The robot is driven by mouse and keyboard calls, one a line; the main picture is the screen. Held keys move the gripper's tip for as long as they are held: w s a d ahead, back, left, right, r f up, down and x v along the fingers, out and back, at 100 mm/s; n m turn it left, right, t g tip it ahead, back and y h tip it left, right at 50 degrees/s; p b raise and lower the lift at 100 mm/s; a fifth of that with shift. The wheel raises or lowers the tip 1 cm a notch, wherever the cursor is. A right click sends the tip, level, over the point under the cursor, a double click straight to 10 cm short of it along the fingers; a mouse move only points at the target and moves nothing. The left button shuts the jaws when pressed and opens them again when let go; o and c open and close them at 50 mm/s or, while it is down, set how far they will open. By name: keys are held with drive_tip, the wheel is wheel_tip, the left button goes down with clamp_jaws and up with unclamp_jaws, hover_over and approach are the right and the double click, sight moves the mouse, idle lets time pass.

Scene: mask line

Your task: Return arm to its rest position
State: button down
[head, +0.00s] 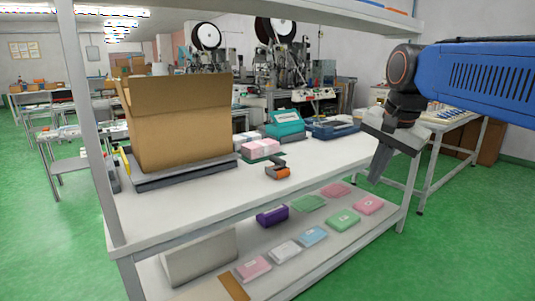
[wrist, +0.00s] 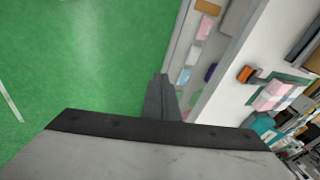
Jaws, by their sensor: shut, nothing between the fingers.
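My gripper (head: 379,163) hangs from my blue arm at the right of the head view, its fingers pointing down and together. It is shut and empty, held in the air by the right end of the white workbench (head: 314,158), apart from any object. In the wrist view the shut fingers of my gripper (wrist: 161,84) point towards the green floor and the bench edge.
On the bench stand an open cardboard box (head: 185,125), pink-white packs (head: 260,146), an orange tape dispenser (head: 277,172) and a teal box (head: 285,125). The lower shelf holds several coloured packs (head: 343,219). A white upright (head: 86,130) stands left. Green floor (head: 470,240) is clear at right.

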drive_tip(key=s+d+f+n+t, duration=0.1)
drive_tip(key=s+d+f+n, duration=0.2)
drive_tip(key=s+f+n, duration=0.6)
drive_tip(key=s+f, duration=1.1)
drive_tip(key=f, duration=0.1)
drive_tip(key=shift+f+n+h, duration=0.3)
drive_tip(key=shift+f+n, duration=0.1)
